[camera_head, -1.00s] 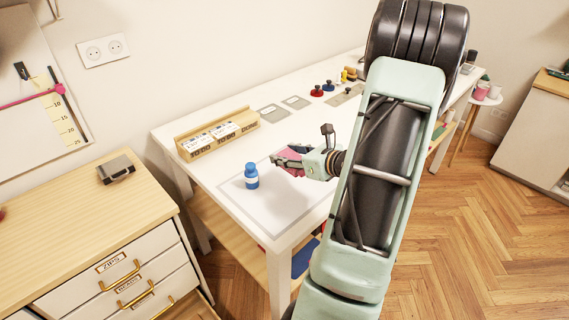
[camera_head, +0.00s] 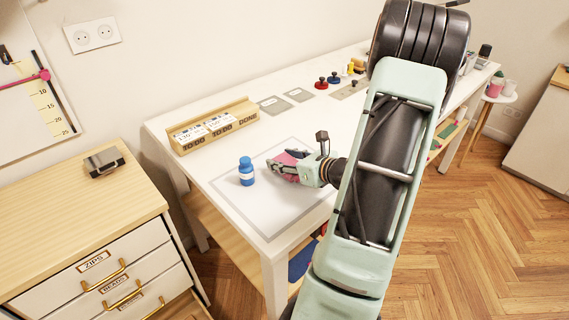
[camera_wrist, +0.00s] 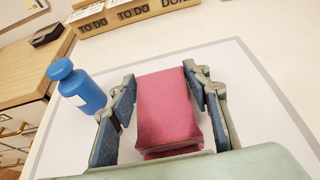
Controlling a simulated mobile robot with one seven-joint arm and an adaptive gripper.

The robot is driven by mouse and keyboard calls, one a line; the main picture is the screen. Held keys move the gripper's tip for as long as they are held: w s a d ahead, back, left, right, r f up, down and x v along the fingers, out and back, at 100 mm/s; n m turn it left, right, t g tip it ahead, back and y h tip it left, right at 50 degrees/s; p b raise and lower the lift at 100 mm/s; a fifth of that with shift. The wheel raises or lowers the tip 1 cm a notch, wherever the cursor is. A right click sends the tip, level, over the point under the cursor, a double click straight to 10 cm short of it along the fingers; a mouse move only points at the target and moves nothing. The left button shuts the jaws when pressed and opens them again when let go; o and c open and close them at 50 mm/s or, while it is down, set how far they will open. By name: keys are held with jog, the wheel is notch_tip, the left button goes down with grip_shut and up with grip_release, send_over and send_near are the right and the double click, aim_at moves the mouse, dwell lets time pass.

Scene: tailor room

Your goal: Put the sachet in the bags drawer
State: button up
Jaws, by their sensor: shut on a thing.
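A pink, block-shaped sachet (camera_wrist: 168,108) sits between the two fingers of my gripper (camera_wrist: 160,78) in the wrist view. My gripper is shut on it. In the head view my gripper (camera_head: 276,167) is over the marked mat on the white table, just right of a blue bottle, and the sachet (camera_head: 288,158) shows as a small pink patch. The drawer cabinet (camera_head: 75,215) stands at the lower left with closed drawers. The upper labels read ZIPS and BEADS. A lower drawer (camera_head: 160,301) is partly cut off and its label is too small to read.
The blue bottle (camera_head: 246,172) stands upright close to my gripper. A wooden TO DO/DONE card holder (camera_head: 215,128) lies behind it on the white table (camera_head: 200,175). A dark stapler-like object (camera_head: 104,162) is on the cabinet top. Floor shows between cabinet and table.

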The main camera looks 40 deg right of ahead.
jog(key=shift+f, duration=0.45)
jog(key=shift+f+b, duration=0.2)
jog(key=shift+b, duration=0.1)
jog(key=o, duration=1.2)
jog(key=shift+r, duration=0.1)
jog(key=shift+c, duration=0.2)
jog(key=shift+r, duration=0.1)
